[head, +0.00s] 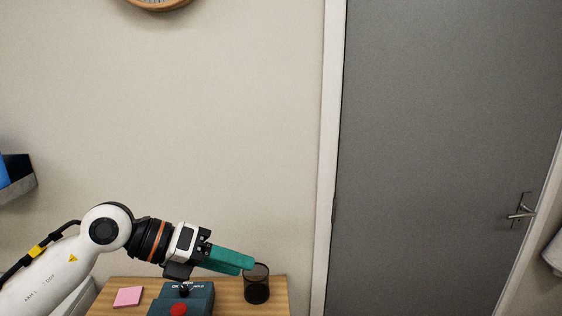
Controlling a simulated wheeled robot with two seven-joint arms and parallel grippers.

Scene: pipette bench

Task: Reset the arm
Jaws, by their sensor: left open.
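My left arm (105,235) comes in from the left edge at the lower left. My left gripper (238,262) has teal fingers that point right, over the wooden bench top. I see nothing held between the fingers. The fingertips overlap the rim of a black cup in the picture; I cannot tell whether they touch it. My right gripper does not show.
The wooden bench (275,285) carries a pink note pad (128,296), a dark device with a red button (178,309) and the black cup (257,290). A grey door (440,150) stands to the right. A clock (158,4) hangs above.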

